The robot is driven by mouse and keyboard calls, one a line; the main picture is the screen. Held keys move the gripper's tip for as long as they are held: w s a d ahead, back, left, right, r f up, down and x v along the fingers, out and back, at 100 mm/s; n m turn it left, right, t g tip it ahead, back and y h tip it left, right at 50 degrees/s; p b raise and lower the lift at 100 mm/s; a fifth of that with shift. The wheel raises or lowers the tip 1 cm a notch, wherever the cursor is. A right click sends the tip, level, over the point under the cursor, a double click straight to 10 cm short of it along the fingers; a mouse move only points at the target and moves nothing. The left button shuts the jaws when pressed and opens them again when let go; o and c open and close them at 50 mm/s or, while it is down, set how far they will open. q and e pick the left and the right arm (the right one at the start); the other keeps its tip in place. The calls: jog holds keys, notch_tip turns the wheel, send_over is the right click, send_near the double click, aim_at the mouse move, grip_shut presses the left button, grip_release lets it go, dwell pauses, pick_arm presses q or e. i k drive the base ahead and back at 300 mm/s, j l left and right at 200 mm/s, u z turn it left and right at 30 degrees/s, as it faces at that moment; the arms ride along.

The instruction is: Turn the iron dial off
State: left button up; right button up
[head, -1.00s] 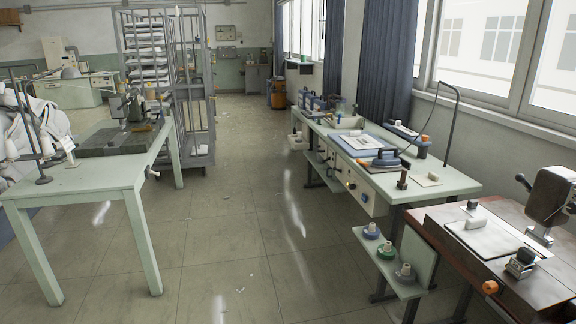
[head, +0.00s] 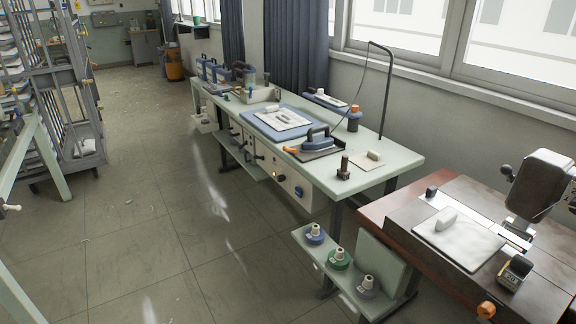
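A blue-handled iron (head: 318,138) rests on a dark plate near the front end of the pale green ironing table (head: 398,168). A cream control box (head: 272,168) hangs under the table's near side. It carries a round blue dial (head: 298,191) and a small glowing orange light (head: 279,177). The dial's setting is too small to read, and I cannot tell for certain that it is the iron's dial. Neither gripper is in view.
A low shelf (head: 318,262) with several thread spools juts into the floor before the table. A brown sewing table (head: 385,208) with a machine stands at right. A wire rack (head: 68,95) stands at left.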

aim_at(282, 178)
jog(key=i+j+z, duration=0.15)
jog(key=z, duration=0.35)
jog(key=i+j+z, duration=0.3)
jog(key=z, duration=0.15)
jog(key=i+j+z, duration=0.1)
jog(key=j, duration=0.2)
jog(key=i+j+z, duration=0.1)
jog(key=j, duration=0.25)
jog(key=i+j+z, duration=0.1)
jog(key=i+j, duration=0.15)
jog(key=i+j+z, duration=0.1)
jog(key=j, duration=0.3)
jog(key=i+j, duration=0.1)
jog(key=j, duration=0.2)
jog(key=i+j, duration=0.1)
jog(key=j, duration=0.25)
jog(key=i+j, duration=0.15)
jog(key=j, duration=0.15)
jog(key=i+j, duration=0.1)
jog(key=j, duration=0.2)
